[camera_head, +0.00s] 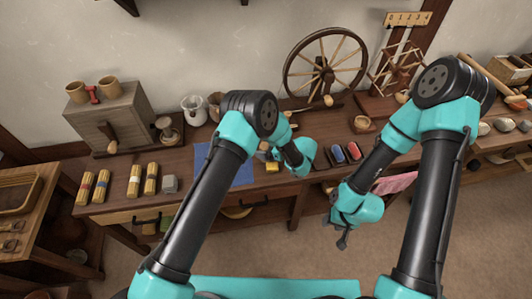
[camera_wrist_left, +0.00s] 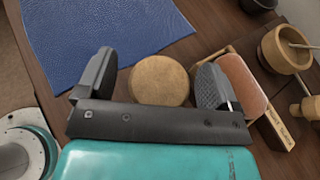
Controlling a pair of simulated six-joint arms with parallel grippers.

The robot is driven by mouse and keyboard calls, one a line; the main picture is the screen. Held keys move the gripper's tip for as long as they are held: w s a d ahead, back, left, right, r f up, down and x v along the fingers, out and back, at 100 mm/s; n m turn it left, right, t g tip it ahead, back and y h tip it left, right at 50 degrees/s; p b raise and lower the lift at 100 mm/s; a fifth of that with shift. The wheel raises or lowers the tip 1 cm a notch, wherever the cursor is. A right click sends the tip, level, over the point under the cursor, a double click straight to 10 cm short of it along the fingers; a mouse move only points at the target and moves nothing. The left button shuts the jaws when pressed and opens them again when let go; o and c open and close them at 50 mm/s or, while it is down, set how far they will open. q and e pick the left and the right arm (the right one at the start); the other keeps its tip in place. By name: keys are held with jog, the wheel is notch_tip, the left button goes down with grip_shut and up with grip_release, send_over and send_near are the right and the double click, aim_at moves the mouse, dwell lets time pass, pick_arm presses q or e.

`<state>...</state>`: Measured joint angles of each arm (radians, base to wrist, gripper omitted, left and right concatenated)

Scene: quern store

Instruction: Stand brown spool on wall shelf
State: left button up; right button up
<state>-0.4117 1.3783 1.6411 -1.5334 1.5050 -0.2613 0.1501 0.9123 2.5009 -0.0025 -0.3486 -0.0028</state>
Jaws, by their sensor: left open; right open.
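A round tan-brown top, which looks like the brown spool (camera_wrist_left: 160,80), lies between the two spread fingers of my left gripper (camera_wrist_left: 155,80) in the left wrist view. The fingers have gaps on both sides and do not grip it. In the head view my left gripper (camera_head: 270,153) is low over the table beside the blue mat, and the brown spool (camera_head: 264,146) is a small patch partly hidden by the arm. My right gripper (camera_head: 342,236) hangs open and empty in front of the table. Only dark bits at the top edge, maybe the wall shelf's brackets (camera_head: 127,5), show.
The blue mat (camera_head: 222,165) lies left of the gripper. A yellow item (camera_head: 272,167) and red and blue spools (camera_head: 345,152) are near. A spinning wheel (camera_head: 324,68) stands behind.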

dwell(0.4)
pick_arm(q)
jog(key=c, duration=1.1)
jog(key=shift+r, duration=0.5)
jog(key=r, duration=0.1)
jog(key=s+r, duration=0.1)
jog(key=shift+r, duration=0.35)
jog(key=s, duration=0.5)
jog(key=s+r, duration=0.1)
jog(key=s, duration=0.9)
jog(key=shift+d+r, duration=0.2)
jog(key=shift+d, duration=0.05)
